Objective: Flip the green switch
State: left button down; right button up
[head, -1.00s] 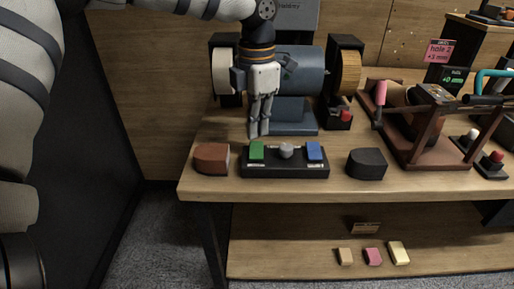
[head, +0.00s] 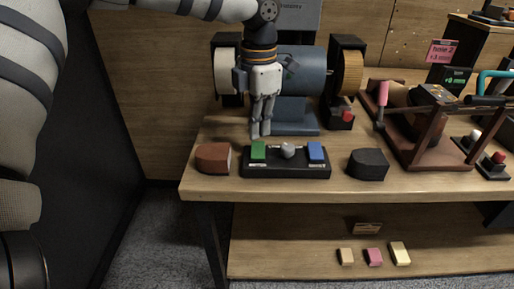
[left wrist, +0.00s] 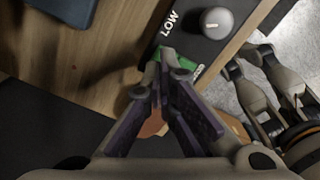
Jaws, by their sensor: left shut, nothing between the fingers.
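The green switch (head: 258,150) is at the left end of a black control box (head: 286,171) near the table's front edge. My left gripper (head: 261,136) points down with its fingertips shut and empty, just behind and above the green switch in the head view. In the left wrist view the fingertips (left wrist: 164,58) overlap the green switch (left wrist: 186,64), partly hiding it beside the word LOW; I cannot tell whether they touch. My right gripper (left wrist: 252,62) shows only in the left wrist view, with its fingers apart, in front of the table.
A grey knob (head: 288,150) and a blue switch (head: 316,150) share the box. A brown block (head: 213,158) and a black block (head: 367,164) flank it. A blue drum machine (head: 299,72) stands behind. A wooden-framed device (head: 415,127) is at right.

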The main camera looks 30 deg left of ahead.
aim_at(258, 144)
pick_arm(q)
jog(key=shift+s+f, duration=0.1)
jog(key=shift+f, duration=1.2)
pick_arm(e)
jog(key=shift+s, duration=0.1)
dwell(0.7)
pick_arm(q)
notch_tip(258, 144, up, 5)
jog(key=shift+r+p, duration=0.1)
jog(key=shift+p, duration=0.35)
jog(key=shift+r, duration=1)
pick_arm(e)
jog(key=shift+w+r+t, duration=0.4)
jog(key=shift+w+r, duration=0.35)
jog(key=shift+w, duration=0.15)
pick_arm(q)
jog(key=shift+f, duration=0.1)
